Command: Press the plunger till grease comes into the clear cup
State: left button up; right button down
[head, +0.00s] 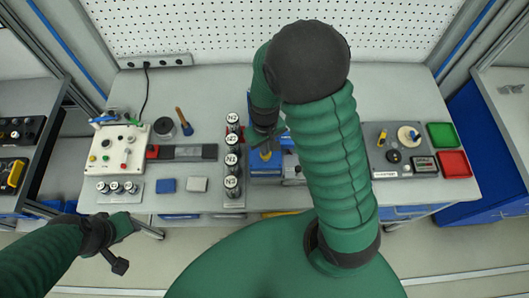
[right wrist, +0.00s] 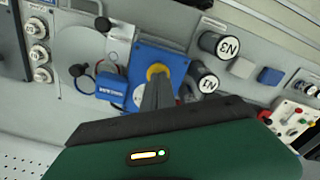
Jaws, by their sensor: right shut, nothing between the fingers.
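A blue unit (head: 265,174) stands at the middle of the bench, with a yellow round plunger top (head: 265,155). In the right wrist view the blue unit (right wrist: 172,57) and yellow plunger (right wrist: 157,70) sit just beyond my fingertips. My right gripper (head: 267,141) is shut and empty, right at the plunger; I cannot tell whether it touches or presses it. My left gripper (head: 124,224) hangs low at the left, off the bench, holding nothing I can make out. I cannot make out the clear cup or any grease; my right arm hides part of the bench.
A row of labelled silver-topped cylinders (head: 232,160) stands close to the left of the blue unit. A white control box (head: 118,148) stands at the left. A grey panel (head: 396,162) and green (head: 442,135) and red (head: 454,164) trays are at the right.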

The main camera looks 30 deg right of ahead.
jog(key=shift+a+f, duration=0.2)
jog(key=shift+f, duration=0.2)
jog(key=shift+d+f+b, duration=0.45)
jog(key=shift+f+b, duration=0.2)
jog(key=shift+b, duration=0.05)
jog(key=shift+f+b, duration=0.3)
jog(key=shift+f, duration=0.15)
jog(key=shift+a+r, duration=0.1)
notch_tip(320, 180, up, 7)
jog(key=p, duration=0.6)
jog(key=shift+p, duration=0.3)
